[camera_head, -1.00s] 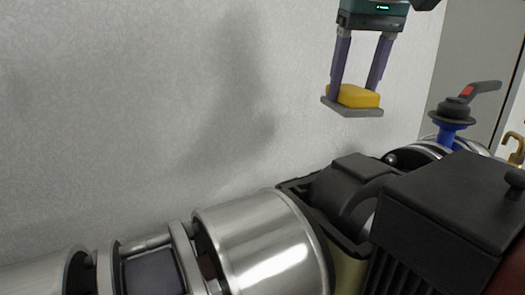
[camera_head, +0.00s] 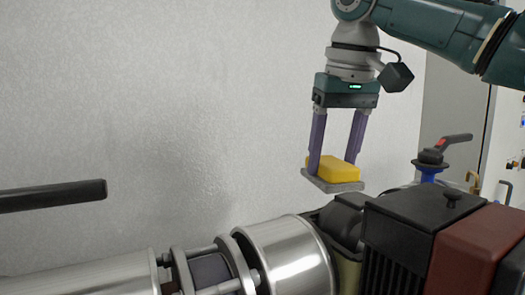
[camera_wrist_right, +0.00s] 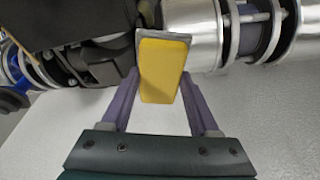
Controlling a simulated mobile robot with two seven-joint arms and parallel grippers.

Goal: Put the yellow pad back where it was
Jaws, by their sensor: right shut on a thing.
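The yellow pad (camera_head: 333,168) has a grey slab on its lower side. My right gripper (camera_head: 336,168) is shut on it, with the two purple fingers on either side, and holds it in the air in front of the pale wall. In the right wrist view the yellow pad (camera_wrist_right: 161,70) sits between the fingers of the right gripper (camera_wrist_right: 161,85), its grey edge at the far end. Below it in the head view is the silver pipe (camera_head: 290,258) with a dark recessed part (camera_head: 210,270) between rod-joined flanges. My left gripper does not show.
A black finned housing (camera_head: 405,225) and a dark red block (camera_head: 470,250) stand right of the pipe. A valve with a red and black lever (camera_head: 455,140) rises behind them. A dark bar (camera_head: 50,196) enters at the left. The wall area between is clear.

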